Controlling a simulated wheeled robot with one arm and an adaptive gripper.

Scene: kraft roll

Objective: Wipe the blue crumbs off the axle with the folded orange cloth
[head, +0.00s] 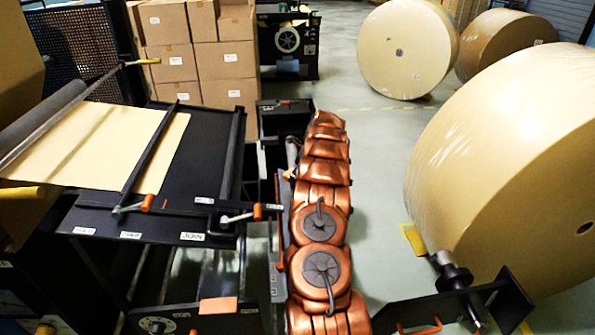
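A flat orange piece (218,305), which looks like the folded cloth, lies on a black machine part at the bottom left of centre. A short dark shaft with a grey metal collar (452,276), which looks like the axle, sticks out by the large kraft roll (510,165) at the right. I cannot make out blue crumbs on it at this size. My copper-coloured arm runs up the middle of the view, between the machine and the roll. My gripper is not visible, so I cannot see whether it holds anything.
A black machine table (205,165) with kraft paper (110,140) and orange-tipped levers stands left. A black bracket (495,300) is below the shaft. Stacked boxes (225,60) and two more rolls (407,48) (505,40) stand behind. Grey floor (375,190) is clear between arm and large roll.

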